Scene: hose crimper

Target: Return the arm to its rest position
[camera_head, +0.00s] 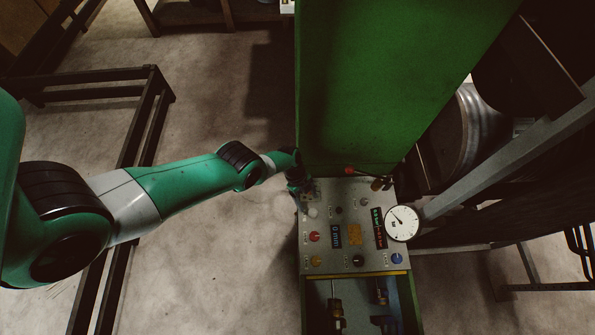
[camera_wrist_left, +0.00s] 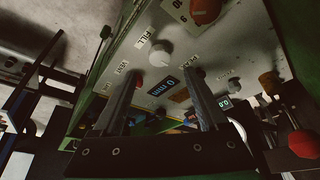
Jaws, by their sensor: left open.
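My left arm reaches in from the left in the head view. Its gripper (camera_head: 305,190) is small and dark, over the upper left corner of the grey control panel (camera_head: 376,264). In the left wrist view the two fingers of my left gripper (camera_wrist_left: 164,76) stand apart with nothing held between them. The panel (camera_wrist_left: 238,42) lies beyond the fingertips, with a white knob (camera_wrist_left: 160,53) by a "FILL" label. Whether the fingers touch the panel is hard to tell. My right gripper is in neither view.
The tall green machine body (camera_head: 390,80) rises behind the panel. A round gauge (camera_head: 402,223) sits at the panel's right edge. Dark metal frames (camera_head: 138,125) stand at left, under my arm. A grey beam (camera_head: 500,150) crosses at right. Bare floor (camera_head: 215,265) lies left of the machine.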

